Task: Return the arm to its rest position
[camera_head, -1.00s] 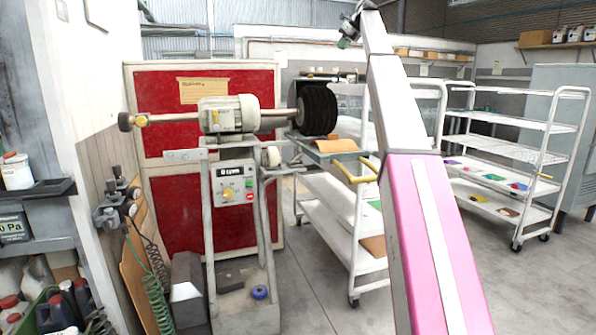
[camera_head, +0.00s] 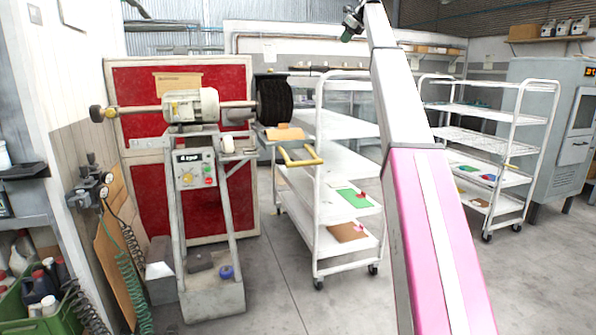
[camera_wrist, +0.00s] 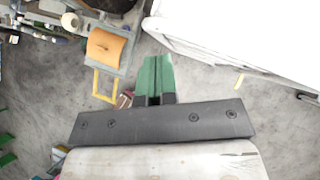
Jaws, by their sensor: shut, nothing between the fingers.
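My arm, pink below and white above, rises on the right half of the head view. It is folded upward, with my gripper (camera_head: 350,24) small at the top edge. In the wrist view the green fingers of my gripper (camera_wrist: 155,78) lie side by side, closed, with nothing between them. They hang above the grey floor, apart from everything around.
The buffing machine (camera_head: 192,107) with its black brush (camera_head: 274,98) stands at left before a red panel (camera_head: 150,200). A white shelf cart (camera_head: 340,160) stands behind my arm; another cart (camera_head: 500,145) is farther right. A yellow handle (camera_head: 300,160) juts out between machine and cart. Floor in front is open.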

